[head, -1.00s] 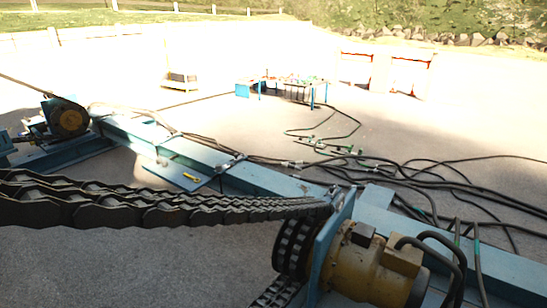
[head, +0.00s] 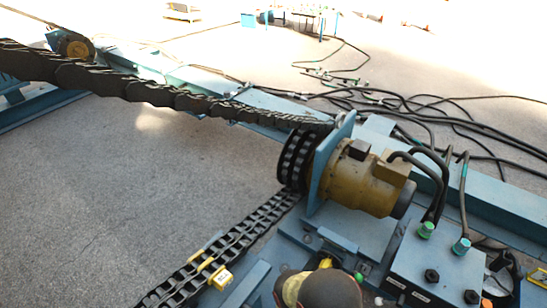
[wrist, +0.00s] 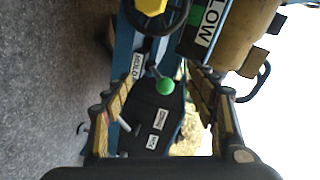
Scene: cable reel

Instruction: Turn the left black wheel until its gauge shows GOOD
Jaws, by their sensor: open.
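In the wrist view, a black wheel (wrist: 151,6) with a yellow hub shows at the top edge, partly cut off. Beside it on the right, a label reading LOW (wrist: 208,23) sits next to a yellow cylinder. My gripper (wrist: 157,80) is open, its two fingers apart on either side of the picture, with nothing held between them. The wheel lies beyond the fingertips, apart from them. I cannot make out the wheel or its gauge in the head view. Which of any wheels this is, I cannot tell.
A green-topped lever (wrist: 165,86), a HOLD label (wrist: 137,65) and a dark labelled box (wrist: 152,115) show between the fingers. In the head view, a heavy chain (head: 130,88) runs to the yellow motor (head: 362,185). A blue box (head: 435,268) with cables stands at lower right.

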